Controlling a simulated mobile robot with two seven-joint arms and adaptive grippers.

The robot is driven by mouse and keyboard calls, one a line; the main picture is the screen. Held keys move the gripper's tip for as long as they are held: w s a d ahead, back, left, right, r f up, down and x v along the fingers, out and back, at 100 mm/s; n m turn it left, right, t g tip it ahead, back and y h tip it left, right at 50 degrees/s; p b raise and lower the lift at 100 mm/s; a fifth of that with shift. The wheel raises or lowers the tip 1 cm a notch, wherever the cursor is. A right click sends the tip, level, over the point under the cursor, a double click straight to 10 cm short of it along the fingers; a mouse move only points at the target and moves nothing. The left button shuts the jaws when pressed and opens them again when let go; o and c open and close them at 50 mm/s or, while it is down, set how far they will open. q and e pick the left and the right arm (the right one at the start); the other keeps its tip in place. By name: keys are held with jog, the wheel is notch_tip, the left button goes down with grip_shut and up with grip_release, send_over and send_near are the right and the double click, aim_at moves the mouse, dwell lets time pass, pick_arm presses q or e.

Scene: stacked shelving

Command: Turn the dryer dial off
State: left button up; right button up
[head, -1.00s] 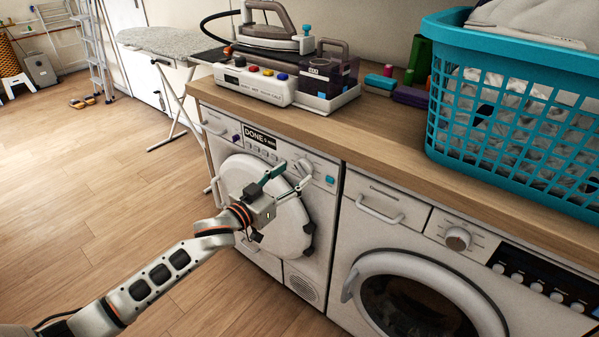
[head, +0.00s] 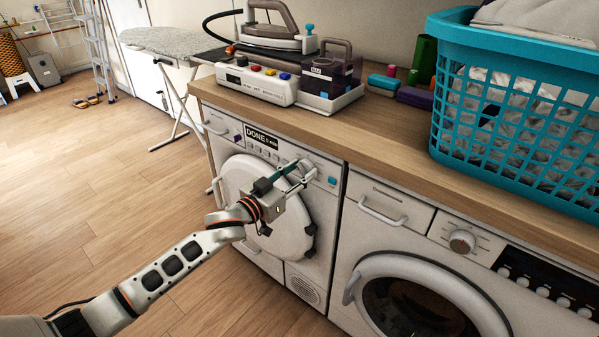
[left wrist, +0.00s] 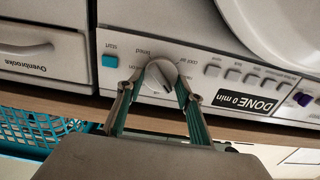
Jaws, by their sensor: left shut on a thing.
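The dryer (head: 325,215) is the white machine on the left, under the wooden counter, with a round white door (head: 265,205) and a display (head: 262,138) reading DONE 0 min. Its round pale dial (left wrist: 161,77) sits between the display and a teal start button (left wrist: 110,61). My left gripper (head: 303,175) reaches up to the panel. In the left wrist view its two fingers stand on either side of the dial and are shut on it. My right gripper is not in view.
A washing machine (head: 350,235) with its own knob (head: 462,242) stands to the right. The counter (head: 390,130) bears an iron (head: 275,30) on its station and a teal laundry basket (head: 437,150). An ironing board (head: 170,42) stands at the back left.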

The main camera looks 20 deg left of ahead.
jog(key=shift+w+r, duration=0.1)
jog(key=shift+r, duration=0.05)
pick_arm(q)
jog(key=shift+r+m+p, duration=0.2)
jog(key=shift+m+p, duration=0.15)
jog(key=shift+m, duration=0.15)
jog(key=shift+d+m+p, duration=0.1)
jog(key=shift+m+p, duration=0.3)
jog(key=shift+m, duration=0.2)
jog(key=m+p, duration=0.1)
jog(key=m, duration=0.1)
jog(key=shift+m, duration=0.3)
jog(key=shift+d+m+p, duration=0.1)
jog(key=shift+m+p, duration=0.25)
jog(key=shift+m, duration=0.35)
jog(key=shift+f+m+p, duration=0.25)
jog(key=shift+m+p, duration=0.05)
jog(key=shift+m, duration=0.9)
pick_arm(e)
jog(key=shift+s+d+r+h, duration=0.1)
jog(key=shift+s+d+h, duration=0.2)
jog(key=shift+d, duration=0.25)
pick_arm(q)
jog(key=shift+s, duration=0.1)
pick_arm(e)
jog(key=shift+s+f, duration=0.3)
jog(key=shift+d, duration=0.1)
